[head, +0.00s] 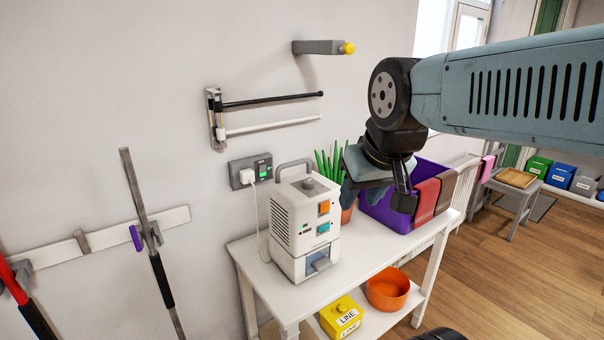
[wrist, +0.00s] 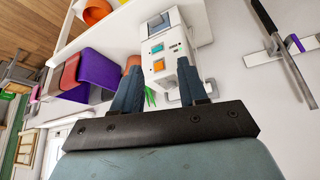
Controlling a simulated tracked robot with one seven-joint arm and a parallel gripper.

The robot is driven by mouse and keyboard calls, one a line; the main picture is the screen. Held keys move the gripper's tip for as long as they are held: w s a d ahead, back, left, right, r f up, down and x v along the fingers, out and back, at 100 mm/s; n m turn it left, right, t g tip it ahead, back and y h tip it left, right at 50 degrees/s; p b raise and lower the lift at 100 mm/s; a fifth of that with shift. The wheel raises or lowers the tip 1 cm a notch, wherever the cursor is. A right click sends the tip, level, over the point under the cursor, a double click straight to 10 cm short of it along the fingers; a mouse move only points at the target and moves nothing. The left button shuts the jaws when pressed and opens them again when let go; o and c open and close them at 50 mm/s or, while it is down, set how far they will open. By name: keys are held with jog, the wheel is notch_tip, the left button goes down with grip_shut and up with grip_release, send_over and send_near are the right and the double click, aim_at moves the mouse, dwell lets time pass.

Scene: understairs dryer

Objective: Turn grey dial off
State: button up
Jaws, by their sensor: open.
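A white dryer unit (head: 305,225) stands upright on a white table. A grey dial (head: 309,184) sits on its top face, in front of the carrying handle (head: 294,168); its exact setting is too small to read.
A potted green plant (head: 328,162) and a purple bin (head: 384,211) with cloths over its edge stand close on the table. A socket with a plug (head: 250,172) and a folding rail (head: 270,103) are on the wall. The shelf below holds an orange bowl (head: 387,289) and yellow box (head: 341,317).

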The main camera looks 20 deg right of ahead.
jog(key=shift+a, duration=0.25)
jog(key=shift+o, duration=1.4)
jog(key=shift+w+r, duration=0.1)
jog(key=shift+r, duration=0.05)
jog(key=shift+o, duration=0.3)
jog(key=w+r+m+g, duration=0.2)
jog(key=w+r, duration=0.3)
jog(key=w, duration=0.7)
jog(key=shift+w+m+g, duration=0.35)
jog(key=shift+m+g, duration=0.05)
jog(key=shift+m, duration=0.5)
jog(key=m+g, duration=0.3)
jog(key=m, duration=0.1)
send_over(309, 181)
jog(key=f, duration=0.1)
notch_tip(309, 181, down, 14)
jog(key=shift+c, duration=0.4)
